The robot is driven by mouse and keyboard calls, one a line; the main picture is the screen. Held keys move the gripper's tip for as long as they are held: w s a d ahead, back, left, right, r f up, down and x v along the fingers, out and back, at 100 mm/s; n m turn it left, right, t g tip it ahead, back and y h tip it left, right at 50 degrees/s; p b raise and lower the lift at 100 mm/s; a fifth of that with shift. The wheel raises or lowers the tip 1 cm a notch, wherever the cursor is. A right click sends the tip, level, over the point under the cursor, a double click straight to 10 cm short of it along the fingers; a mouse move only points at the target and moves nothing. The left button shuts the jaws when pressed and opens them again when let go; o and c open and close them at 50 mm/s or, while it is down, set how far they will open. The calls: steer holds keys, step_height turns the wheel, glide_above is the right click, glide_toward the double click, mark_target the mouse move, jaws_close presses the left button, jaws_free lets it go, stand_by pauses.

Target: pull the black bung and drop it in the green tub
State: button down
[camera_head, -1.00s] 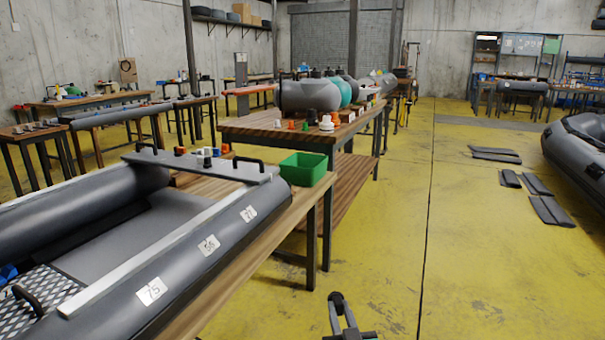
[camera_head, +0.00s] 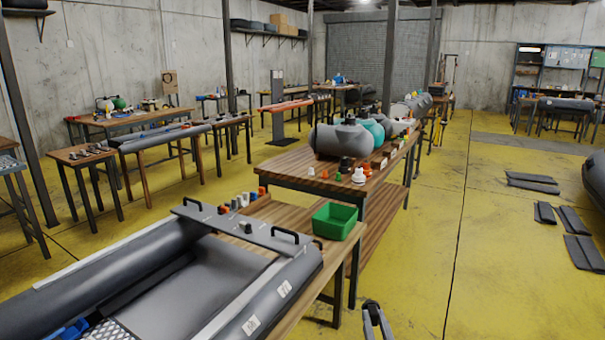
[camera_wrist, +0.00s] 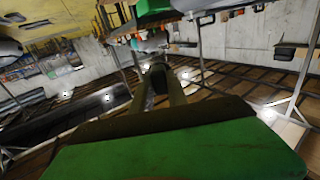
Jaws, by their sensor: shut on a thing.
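My gripper (camera_head: 372,312) is at the bottom edge of the head view, over the yellow floor to the right of the boat's bench. In the wrist view its fingers (camera_wrist: 157,80) are shut on a small dark thing, which looks like the black bung (camera_wrist: 157,69); the fingers partly hide it. The green tub (camera_head: 335,232) stands on the wooden bench just right of the boat's grey crossboard (camera_head: 235,232). The tub is up and left of my gripper in the head view, apart from it. A small dark fitting (camera_head: 246,228) sits on the crossboard.
The grey inflatable boat (camera_head: 290,268) lies on the near bench. Several coloured plugs (camera_head: 236,202) stand behind its crossboard. Another table (camera_head: 290,168) with grey and teal tanks is behind the tub.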

step_height(320, 180, up, 14)
steer(key=s+p, duration=0.1)
steer(key=p, duration=1)
steer(key=shift+s+r, duration=0.2)
steer(key=shift+s, duration=0.1)
steer(key=shift+d, duration=0.1)
